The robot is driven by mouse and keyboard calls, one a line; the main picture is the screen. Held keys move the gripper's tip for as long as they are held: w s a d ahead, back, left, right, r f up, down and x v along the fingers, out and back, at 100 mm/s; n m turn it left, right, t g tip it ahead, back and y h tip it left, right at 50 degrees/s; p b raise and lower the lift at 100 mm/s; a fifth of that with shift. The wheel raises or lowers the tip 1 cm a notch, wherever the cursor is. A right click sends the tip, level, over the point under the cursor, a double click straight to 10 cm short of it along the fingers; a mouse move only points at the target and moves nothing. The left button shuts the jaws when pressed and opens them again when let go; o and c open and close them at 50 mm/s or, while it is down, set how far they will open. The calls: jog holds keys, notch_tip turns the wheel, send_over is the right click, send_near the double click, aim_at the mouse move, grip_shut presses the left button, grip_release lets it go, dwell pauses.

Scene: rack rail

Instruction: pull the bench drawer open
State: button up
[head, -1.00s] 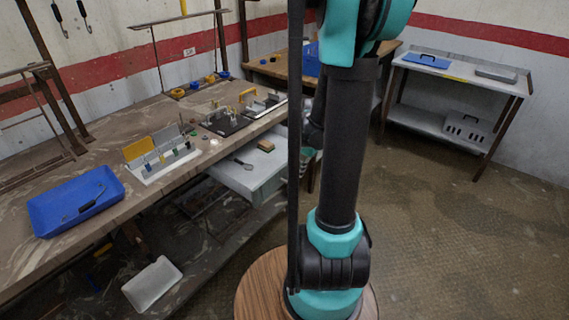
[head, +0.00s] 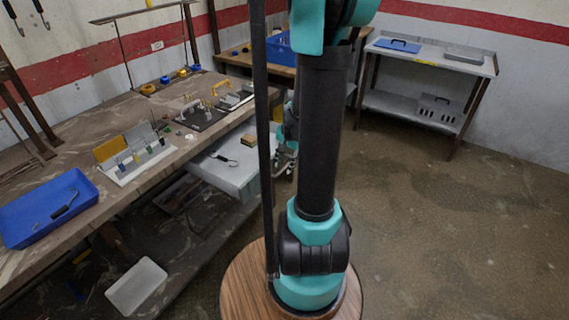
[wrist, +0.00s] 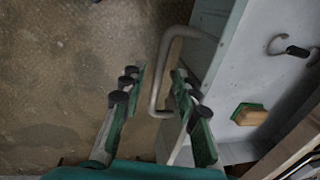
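The bench drawer stands partly out from under the bench top; its pale grey body (head: 240,178) shows in the head view left of my dark column. In the wrist view the drawer's pale front (wrist: 212,38) carries a grey bar handle (wrist: 158,88). My gripper (wrist: 155,88) is open, with one finger on each side of the handle bar and visible gaps between. In the head view my gripper (head: 285,160) is near the drawer front, partly hidden by my arm. A brush (head: 248,140) and a dark hooked tool (head: 222,158) lie in the drawer.
The bench top (head: 60,150) carries a blue tray (head: 30,215), a yellow-and-white holder (head: 125,155) and clamps. A side table (head: 470,65) stands back right. The floor on the right is clear.

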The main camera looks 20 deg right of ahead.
notch_tip(320, 180, up, 12)
jog(key=s+d, duration=0.1)
jog(key=shift+s+d, duration=0.15)
jog(key=shift+s, duration=0.25)
dwell(0.4)
jog(key=shift+f, duration=0.15)
